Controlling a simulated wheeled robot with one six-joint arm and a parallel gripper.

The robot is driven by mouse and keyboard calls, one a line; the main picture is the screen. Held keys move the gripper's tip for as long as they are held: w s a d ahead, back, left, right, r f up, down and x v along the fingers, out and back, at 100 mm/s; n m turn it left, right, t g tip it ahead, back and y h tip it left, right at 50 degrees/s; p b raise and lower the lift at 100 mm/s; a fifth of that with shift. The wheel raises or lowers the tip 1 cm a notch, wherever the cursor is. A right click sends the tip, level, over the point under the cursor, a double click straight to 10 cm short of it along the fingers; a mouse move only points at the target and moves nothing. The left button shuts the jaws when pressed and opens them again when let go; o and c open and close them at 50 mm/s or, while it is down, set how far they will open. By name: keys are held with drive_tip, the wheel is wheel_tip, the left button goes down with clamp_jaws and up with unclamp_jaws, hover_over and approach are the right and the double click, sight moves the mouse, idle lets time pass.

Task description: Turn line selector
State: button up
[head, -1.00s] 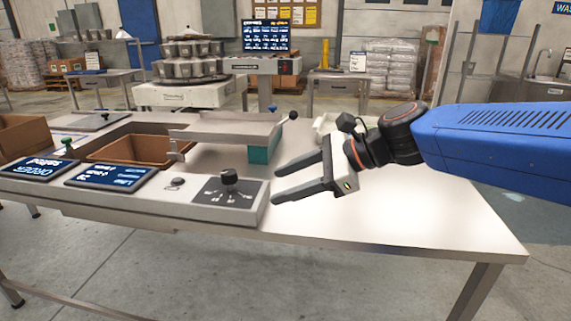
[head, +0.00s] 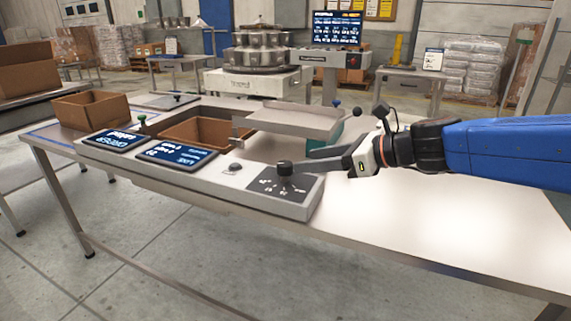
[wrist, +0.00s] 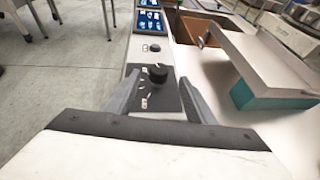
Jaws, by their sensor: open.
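The line selector is a black rotary knob (head: 285,168) on a dark marked plate (head: 272,188) at the right end of the pale control console (head: 225,178). My gripper (head: 305,162) is open, at the right of the knob in the head view, with its fingers pointing left toward it. In the wrist view the knob (wrist: 158,72) stands ahead, between the lines of the two spread fingers (wrist: 157,98). The wrist view shows a gap on both sides of the knob. The fingers partly overlap the knob's surroundings in the head view, so contact there is unclear.
Two display screens (head: 176,153) and a small button (head: 235,167) sit left on the console. A metal chute tray (head: 290,120) with a teal block (wrist: 270,95) stands behind the knob. A cardboard box (head: 90,108) is at the left. The table's right part is clear.

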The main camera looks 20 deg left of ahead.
sight(286, 164)
drive_tip(key=x, duration=0.8)
drive_tip(key=shift+a+f, duration=0.15)
drive_tip(key=shift+a, duration=0.05)
drive_tip(key=c, duration=1)
